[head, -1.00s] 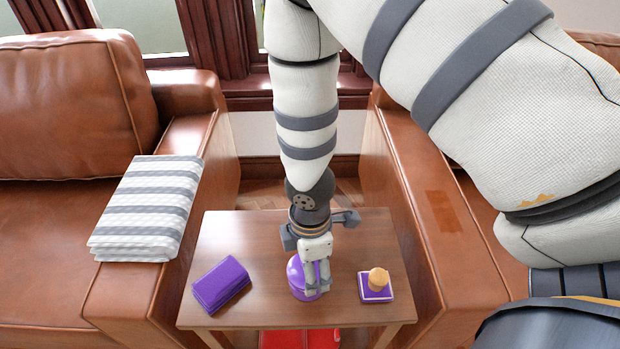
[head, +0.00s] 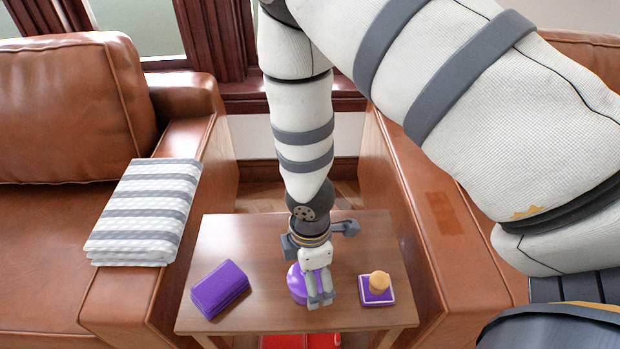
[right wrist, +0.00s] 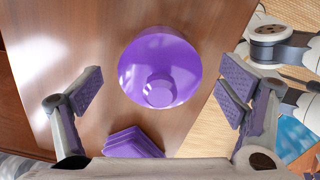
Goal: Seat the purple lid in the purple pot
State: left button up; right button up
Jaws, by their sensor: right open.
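A round purple piece with a small raised knob (right wrist: 160,92) shows in the right wrist view. It looks like the purple lid on top of the purple pot (right wrist: 150,50), but I cannot tell whether it is fully seated. In the head view the purple pot (head: 296,284) stands on the small wooden table, partly hidden behind my right gripper (head: 321,304). My right gripper is open above it. In the right wrist view its two pads are spread wide on either side of the pot, apart from it. My left gripper is not in view.
The wooden table (head: 250,240) stands between two brown leather armchairs. A purple folded block (head: 220,288) lies left of the pot. A purple square piece (head: 377,297) with a wooden knob (head: 380,281) lies right. A striped towel (head: 145,212) rests on the left armrest.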

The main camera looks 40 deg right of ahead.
notch_tip(320, 180, up, 12)
dwell(0.4)
dwell(0.3)
jog(key=s+a+f+m+g+y+p, duration=0.25)
jog(key=s+f+m, duration=0.55)
jog(key=s+f, duration=0.45)
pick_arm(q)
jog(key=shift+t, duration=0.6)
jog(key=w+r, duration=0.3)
pick_arm(e)
jog(key=s+d+f+m+h, duration=0.2)
jog(key=s+m, duration=0.4)
jog(key=s, duration=0.7)
jog(key=shift+d+f, duration=0.15)
jog(key=shift+d, duration=0.2)
jog(key=shift+h, duration=0.25)
